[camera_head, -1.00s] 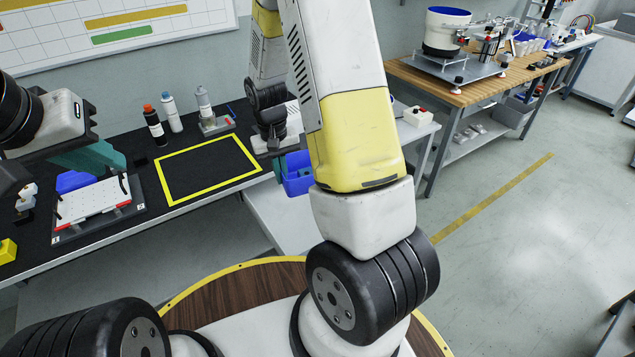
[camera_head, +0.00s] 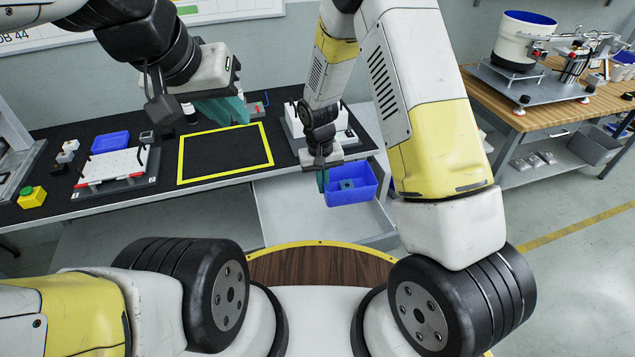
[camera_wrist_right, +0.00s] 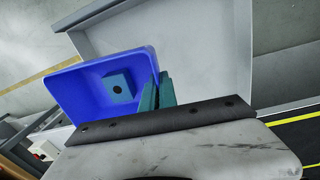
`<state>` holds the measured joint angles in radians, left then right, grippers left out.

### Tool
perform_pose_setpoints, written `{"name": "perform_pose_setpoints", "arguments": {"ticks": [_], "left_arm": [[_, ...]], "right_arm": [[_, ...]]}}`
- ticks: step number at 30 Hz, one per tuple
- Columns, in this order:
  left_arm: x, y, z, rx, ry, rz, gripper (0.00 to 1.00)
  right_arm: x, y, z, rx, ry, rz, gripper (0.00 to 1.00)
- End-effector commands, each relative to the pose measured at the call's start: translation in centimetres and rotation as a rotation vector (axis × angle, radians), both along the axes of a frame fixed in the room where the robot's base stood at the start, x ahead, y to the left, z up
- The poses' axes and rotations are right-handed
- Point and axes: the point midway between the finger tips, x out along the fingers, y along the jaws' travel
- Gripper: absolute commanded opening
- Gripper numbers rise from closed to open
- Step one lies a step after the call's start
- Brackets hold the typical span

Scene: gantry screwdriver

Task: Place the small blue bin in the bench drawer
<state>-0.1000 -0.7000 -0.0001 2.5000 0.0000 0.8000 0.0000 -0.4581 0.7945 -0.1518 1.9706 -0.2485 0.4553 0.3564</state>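The small blue bin (camera_head: 352,190) is at the open bench drawer (camera_head: 290,215), over its right rear part in the head view. A teal block with a dark spot (camera_wrist_right: 118,87) is inside the bin. My right gripper (camera_head: 322,180) is at the bin's left side. In the right wrist view its teal fingers (camera_wrist_right: 158,92) are close together at the wall of the bin (camera_wrist_right: 75,95) and look shut on it. The bin covers part of the drawer (camera_wrist_right: 205,50); I cannot tell whether it touches the floor. My left gripper (camera_head: 222,110) hangs over the bench; its finger gap is unclear.
The black bench top holds a yellow-framed area (camera_head: 225,155), a white plate fixture (camera_head: 112,167), a blue tray (camera_head: 110,142) and a yellow button box (camera_head: 32,197). A wooden bench (camera_head: 540,110) with a feeder bowl stands at the right. The drawer's left part is empty.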

Motion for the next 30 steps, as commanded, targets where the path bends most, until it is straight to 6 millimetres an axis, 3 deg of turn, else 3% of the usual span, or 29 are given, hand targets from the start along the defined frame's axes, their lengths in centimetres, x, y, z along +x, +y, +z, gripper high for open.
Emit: {"name": "perform_pose_setpoints", "arguments": {"ticks": [3,9,18,30], "left_arm": [[0.0,0.0,0.0,0.0,0.0,0.0,0.2],[0.0,0.0,0.0,0.0,0.0,0.0,0.2],[0.0,0.0,0.0,0.0,0.0,0.0,0.2],[0.0,0.0,0.0,0.0,0.0,0.0,0.2]], "right_arm": [[-0.8,3.6,-2.1,0.001,0.004,0.052,0.0],[-1.8,6.5,-4.0,0.006,0.004,0.092,0.0],[-2.0,7.0,-9.0,0.005,0.007,0.097,0.0],[-2.0,7.0,-13.3,0.005,0.007,0.097,0.0]]}}
